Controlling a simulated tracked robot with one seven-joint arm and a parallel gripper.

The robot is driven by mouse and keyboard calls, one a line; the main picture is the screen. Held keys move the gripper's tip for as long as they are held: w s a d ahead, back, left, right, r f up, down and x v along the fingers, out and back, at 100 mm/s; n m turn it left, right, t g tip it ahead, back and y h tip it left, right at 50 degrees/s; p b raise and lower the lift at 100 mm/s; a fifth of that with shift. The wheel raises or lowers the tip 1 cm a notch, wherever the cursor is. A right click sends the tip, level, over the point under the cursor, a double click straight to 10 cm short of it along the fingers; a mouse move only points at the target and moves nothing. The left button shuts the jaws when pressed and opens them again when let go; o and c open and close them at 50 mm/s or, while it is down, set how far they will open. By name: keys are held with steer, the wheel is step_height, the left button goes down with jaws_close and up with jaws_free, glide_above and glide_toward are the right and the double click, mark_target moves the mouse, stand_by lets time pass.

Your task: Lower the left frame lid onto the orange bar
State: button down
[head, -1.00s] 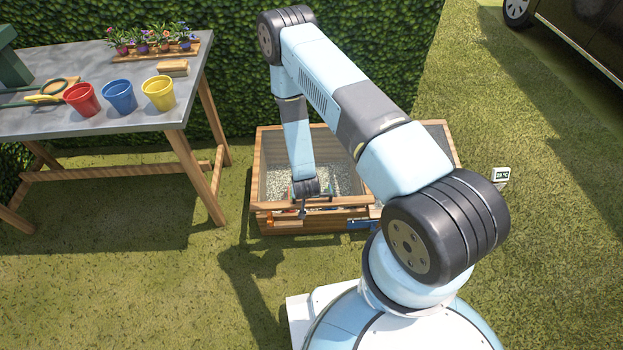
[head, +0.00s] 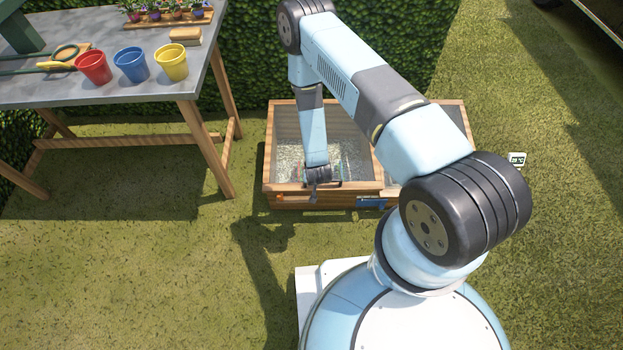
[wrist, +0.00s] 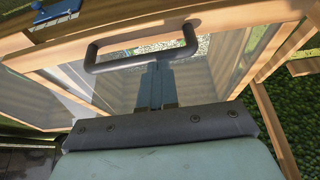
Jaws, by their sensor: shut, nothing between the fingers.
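The left frame lid (head: 350,186) is a wood-rimmed clear panel on the left half of the wooden box. It lies down or nearly so; I cannot tell whether its front edge touches the orange bar (head: 281,198), which shows at the box's front left. My gripper (head: 312,191) is at the lid's front edge, partly hidden by my wrist. In the wrist view my gripper (wrist: 160,68) is shut and empty, its fingers close by the dark lid handle (wrist: 140,60). The fingers are not around the handle; contact is unclear. The orange bar does not show clearly there.
A blue bar (head: 370,202) is on the box front, right of the orange one. A table (head: 120,98) with red, blue and yellow pots stands to the left. A hedge (head: 240,60) is behind the box. Grass in front is open.

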steer(key=s+r, duration=0.9)
steer(key=shift+s+a, duration=0.2)
steer(key=shift+a, duration=0.1)
